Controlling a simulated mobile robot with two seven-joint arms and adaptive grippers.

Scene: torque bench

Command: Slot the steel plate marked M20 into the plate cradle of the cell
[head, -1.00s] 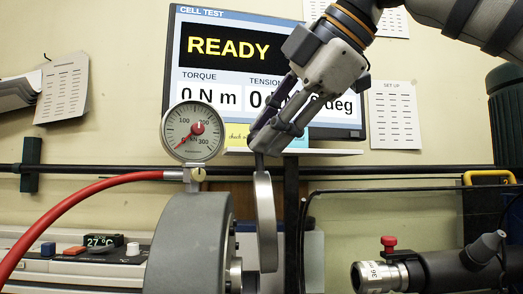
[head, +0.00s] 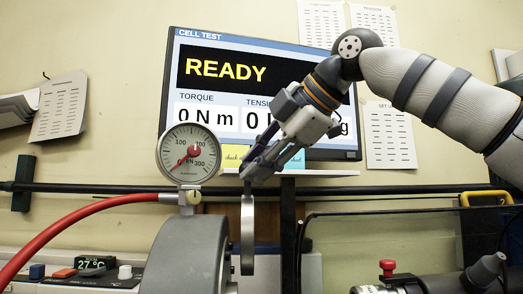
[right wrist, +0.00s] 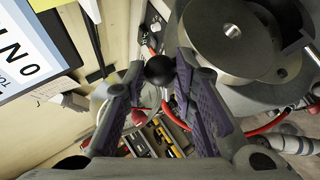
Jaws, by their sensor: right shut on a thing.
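The steel plate (head: 247,238) hangs upright below my right gripper (head: 254,174), almost edge-on in the head view. The gripper is shut on the plate's top handle. In the right wrist view a black ball knob (right wrist: 160,70) sits between the fingertips, and the plate's round face (right wrist: 205,38) with a central hole shows beside it. The large grey cell (head: 188,262) is just left of the plate; its short stub lies near the plate's lower left. I cannot make out the cradle's seat or the M20 mark. My left gripper is not in view.
A dial gauge (head: 189,154) stands on top of the cell, with a red hose (head: 75,226) on the left. A monitor (head: 255,95) reading READY is behind my gripper. A black device with a red knob (head: 387,267) is at lower right.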

